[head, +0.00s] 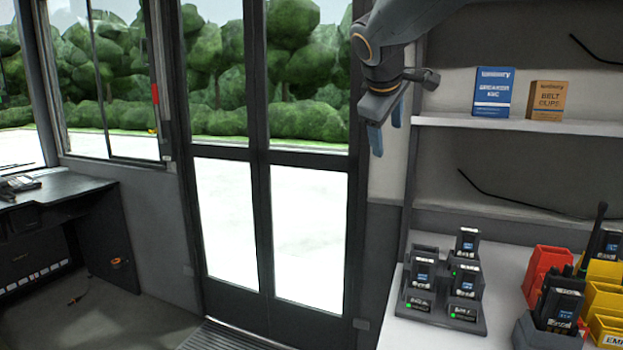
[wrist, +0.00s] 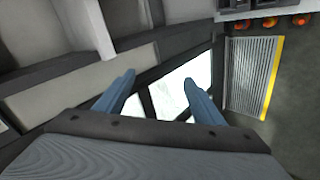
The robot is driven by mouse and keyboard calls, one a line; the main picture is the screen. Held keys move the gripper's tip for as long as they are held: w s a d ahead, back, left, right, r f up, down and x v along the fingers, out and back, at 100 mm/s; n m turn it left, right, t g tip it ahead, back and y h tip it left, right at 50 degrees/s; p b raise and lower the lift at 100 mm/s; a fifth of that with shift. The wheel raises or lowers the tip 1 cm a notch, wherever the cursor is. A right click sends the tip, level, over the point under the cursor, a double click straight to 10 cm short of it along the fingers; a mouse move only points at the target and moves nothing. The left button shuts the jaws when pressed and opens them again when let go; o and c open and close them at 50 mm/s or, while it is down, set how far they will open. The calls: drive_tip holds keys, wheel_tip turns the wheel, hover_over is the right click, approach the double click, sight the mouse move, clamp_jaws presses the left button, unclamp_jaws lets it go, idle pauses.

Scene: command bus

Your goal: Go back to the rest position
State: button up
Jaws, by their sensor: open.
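My gripper (head: 388,135) hangs at the upper right of the head view, in front of the edge between the glazed door and the shelving. Its blue fingers point down. In the wrist view my gripper (wrist: 158,92) shows two blue fingers spread apart with nothing between them. It is open and empty, and touches nothing that I can see.
A shelf (head: 460,123) at right holds a blue box (head: 492,92) and a brown box (head: 546,101). Below, a charger (head: 440,305) with several radios stands on a white counter beside red (head: 545,268) and yellow bins (head: 607,300). A dark desk (head: 65,225) stands left. The floor before the door is clear.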

drive_tip(key=s+d+f+m+g+y+p, duration=0.1)
drive_tip(key=s+f+m+g, duration=0.1)
drive_tip(key=s+f, duration=0.65)
drive_tip(key=s+d+f+m+g+y+p, duration=0.1)
drive_tip(key=s+f+m+g+p, duration=0.15)
drive_tip(key=s+f, duration=0.6)
drive_tip(key=s+f+m+g+y+p, duration=0.1)
drive_tip(key=s+f+m+g, duration=0.3)
drive_tip(key=s+f, duration=0.9)
drive_tip(key=s+m, duration=0.1)
drive_tip(key=s, duration=0.2)
drive_tip(key=shift+s+f, duration=0.15)
drive_tip(key=shift+f, duration=0.2)
